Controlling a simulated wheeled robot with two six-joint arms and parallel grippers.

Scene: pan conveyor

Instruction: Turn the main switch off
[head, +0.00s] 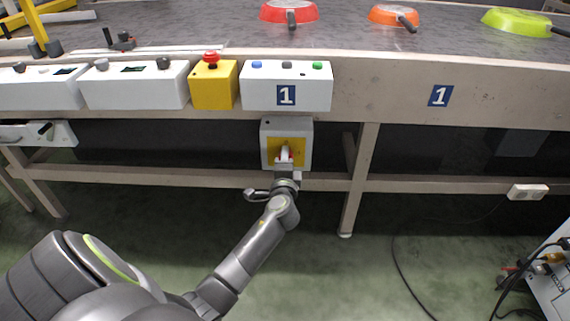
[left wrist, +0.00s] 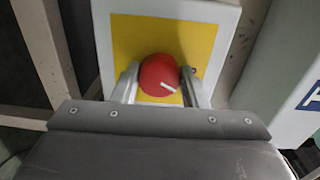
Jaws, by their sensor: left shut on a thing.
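The main switch is a grey-white box (head: 287,124) with a yellow plate (head: 272,146), mounted under the conveyor's front edge. In the left wrist view its red round knob (left wrist: 160,75) carries a white mark that lies tilted near its lower right. The yellow plate (left wrist: 130,40) shows around the knob. My left gripper (head: 286,163) reaches up to the box from below. In the left wrist view my left gripper (left wrist: 161,84) has one finger on each side of the red knob and is shut on it. In the head view the gripper mostly hides the knob. My right gripper is not in view.
A yellow box with a red emergency button (head: 211,57) and a white button panel (head: 264,91) sit above the switch. A conveyor leg (head: 360,175) stands to its right. Red (head: 289,11), orange (head: 393,15) and green (head: 516,21) pans lie on the belt.

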